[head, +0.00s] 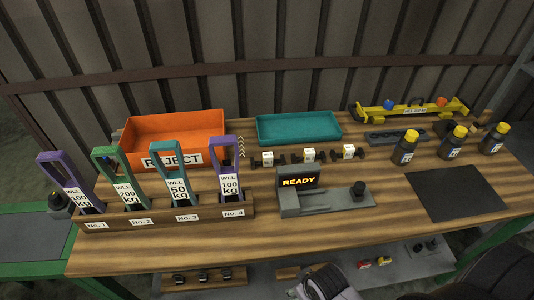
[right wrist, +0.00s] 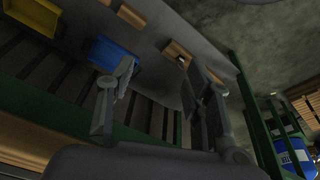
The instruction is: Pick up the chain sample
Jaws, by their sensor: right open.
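No piece is plainly readable as a chain sample. My left gripper is not in view.
The wooden bench (head: 300,230) holds an orange REJECT tray (head: 175,128), a teal tray (head: 299,128), a rack (head: 165,213) of numbered slings, a READY device (head: 298,182), several yellow-capped bottles (head: 404,152) and a black mat (head: 456,193). Blue (right wrist: 112,55) and yellow bins show in the right wrist view.

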